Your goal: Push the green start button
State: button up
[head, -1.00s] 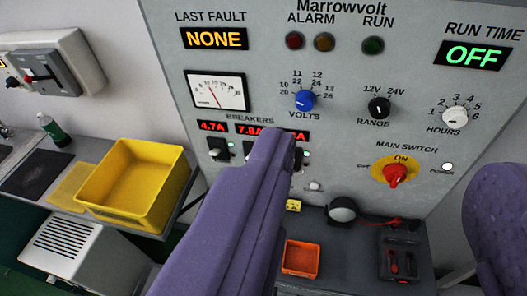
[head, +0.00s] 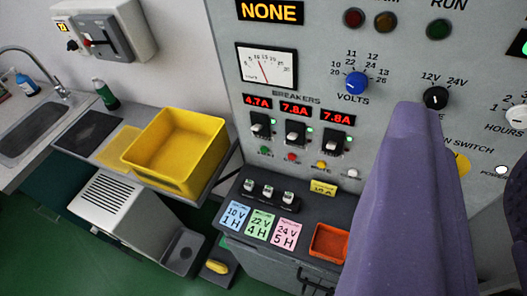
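A small green button (head: 264,151) sits low on the grey panel (head: 225,60), below the left breaker switch (head: 260,125). It is at the left end of a row with a red button (head: 291,157), a yellow one (head: 320,164) and a white one (head: 351,173). The label under the green button is too small to read surely. My gripper (head: 468,142) has two purple fingers, apart with nothing seen between them. It is well right of the green button. The left finger covers much of the main switch. The right finger is cut off by the picture's edge.
A dark ledge (head: 235,192) juts out below the buttons, with coloured cards, small plugs and an orange tray (head: 328,242). A yellow bin (head: 178,155) stands on the bench at left. A sink (head: 30,125) is farther left. The run lamp (head: 438,28) looks dark.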

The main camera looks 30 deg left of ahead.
grip_shut()
dwell(1.4)
